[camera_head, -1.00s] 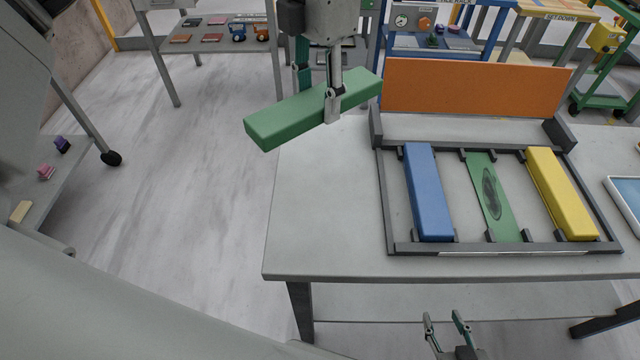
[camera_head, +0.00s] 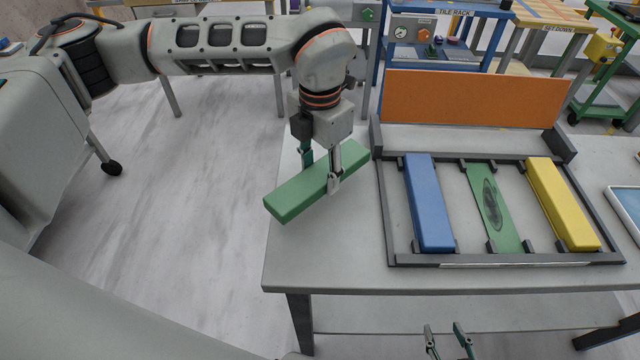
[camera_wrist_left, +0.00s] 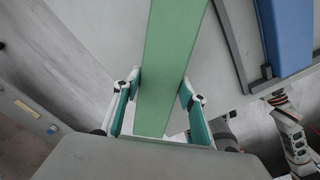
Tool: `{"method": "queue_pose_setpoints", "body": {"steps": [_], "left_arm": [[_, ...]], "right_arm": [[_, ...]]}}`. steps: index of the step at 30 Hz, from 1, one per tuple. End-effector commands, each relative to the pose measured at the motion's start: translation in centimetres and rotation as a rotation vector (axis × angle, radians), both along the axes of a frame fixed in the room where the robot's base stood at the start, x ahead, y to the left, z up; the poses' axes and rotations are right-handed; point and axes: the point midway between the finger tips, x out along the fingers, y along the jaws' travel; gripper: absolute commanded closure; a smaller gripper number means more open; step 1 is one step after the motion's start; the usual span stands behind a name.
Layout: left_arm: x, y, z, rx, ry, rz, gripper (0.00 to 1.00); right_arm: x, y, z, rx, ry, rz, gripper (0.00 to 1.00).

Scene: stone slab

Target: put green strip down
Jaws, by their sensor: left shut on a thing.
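The green strip (camera_head: 318,184) is a long block over the left part of the table, lying at a slant. My left gripper (camera_head: 322,172) is shut on it near its middle, from above. I cannot tell whether the strip touches the tabletop. In the left wrist view the strip (camera_wrist_left: 170,60) runs between the two fingers. The frame (camera_head: 388,215) on the table holds a blue strip (camera_head: 428,205) and a yellow strip (camera_head: 562,205). Between them is a flat green slot (camera_head: 497,215) with a dark oval mark. My right gripper (camera_head: 447,340) is open and empty at the bottom edge.
The table (camera_head: 325,250) is clear in front of and left of the frame. An orange panel (camera_head: 470,97) stands behind the frame. A blue-bottomed tray (camera_head: 627,205) lies at the right edge. Other benches and a green cart (camera_head: 605,85) stand farther back.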

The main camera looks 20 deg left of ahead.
Motion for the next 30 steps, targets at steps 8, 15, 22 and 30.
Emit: {"method": "queue_pose_setpoints", "body": {"steps": [8, 15, 22, 30], "left_arm": [[0.0, 0.0, -2.6, 0.000, 0.002, 0.000, 0.92], [0.0, 0.0, -4.3, -0.001, -0.002, 0.000, 0.92], [0.0, 0.0, -4.5, -0.001, -0.002, 0.000, 0.92], [0.0, 0.0, -4.6, 0.000, -0.001, 0.000, 0.42]], "right_arm": [[0.0, 0.0, 0.0, 0.000, 0.000, 0.000, 0.60], [0.0, 0.0, 0.1, 0.000, -0.001, 0.000, 0.60], [0.1, 0.0, 0.1, 0.001, -0.003, 0.000, 0.60], [0.1, 0.0, 0.1, 0.000, -0.003, 0.000, 0.60]]}}
